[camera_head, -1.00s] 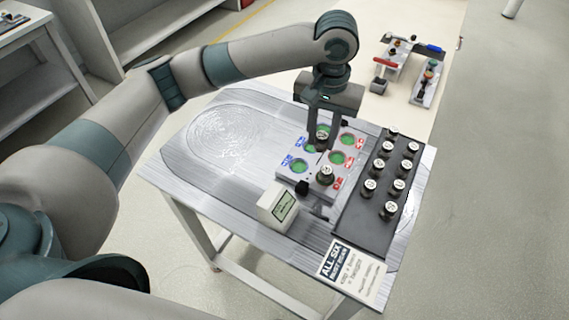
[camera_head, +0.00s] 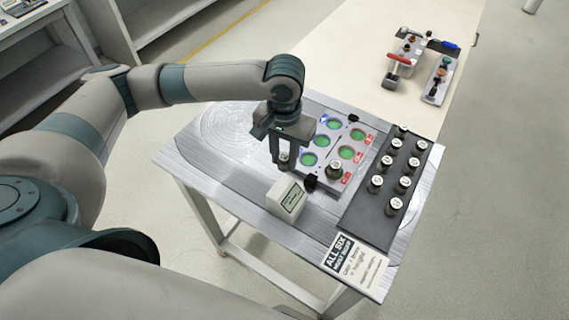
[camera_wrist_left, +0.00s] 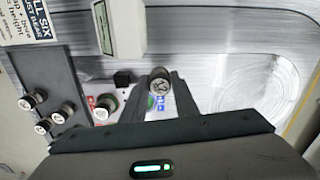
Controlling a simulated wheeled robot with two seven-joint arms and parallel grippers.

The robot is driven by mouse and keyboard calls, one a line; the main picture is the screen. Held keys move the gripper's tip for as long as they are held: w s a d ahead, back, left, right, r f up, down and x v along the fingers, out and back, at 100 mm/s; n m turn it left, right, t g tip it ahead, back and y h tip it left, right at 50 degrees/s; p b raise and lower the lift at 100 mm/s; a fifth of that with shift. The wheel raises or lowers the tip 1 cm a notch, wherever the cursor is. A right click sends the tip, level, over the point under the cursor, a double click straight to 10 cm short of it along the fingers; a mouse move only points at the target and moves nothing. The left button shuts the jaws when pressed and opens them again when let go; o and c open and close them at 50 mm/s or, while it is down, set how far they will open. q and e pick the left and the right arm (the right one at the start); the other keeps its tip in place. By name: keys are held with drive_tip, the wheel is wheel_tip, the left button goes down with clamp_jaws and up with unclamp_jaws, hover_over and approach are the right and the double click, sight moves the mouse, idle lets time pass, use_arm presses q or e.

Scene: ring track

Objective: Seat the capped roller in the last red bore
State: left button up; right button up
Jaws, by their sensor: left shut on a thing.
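My left gripper (camera_head: 284,162) is shut on a roller with a pale marked cap (camera_head: 283,157), held upright just left of the bore block (camera_head: 325,184). In the left wrist view the held roller (camera_wrist_left: 160,83) shows its cap between the fingers (camera_wrist_left: 160,95). The block has a blue-labelled row and a red-labelled row of green-floored bores. A capped roller (camera_head: 335,168) stands in the nearest red bore. The other two red bores (camera_head: 346,152) and the blue bores (camera_head: 309,159) look empty. My right gripper is out of view.
A dark rack (camera_head: 369,214) with several capped rollers stands right of the block. A white box with a display (camera_head: 286,197) and a sign (camera_head: 352,262) sit in front. The table's left part is clear. Tools (camera_head: 420,65) lie on a far bench.

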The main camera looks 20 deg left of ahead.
sight(285, 166)
use_arm(q)
drive_tip(key=shift+f+p, duration=0.5)
drive_tip(key=shift+f, duration=1.45)
drive_tip(key=o, duration=1.2)
drive_tip(key=shift+f, duration=0.15)
drive_tip(key=shift+c, duration=0.2)
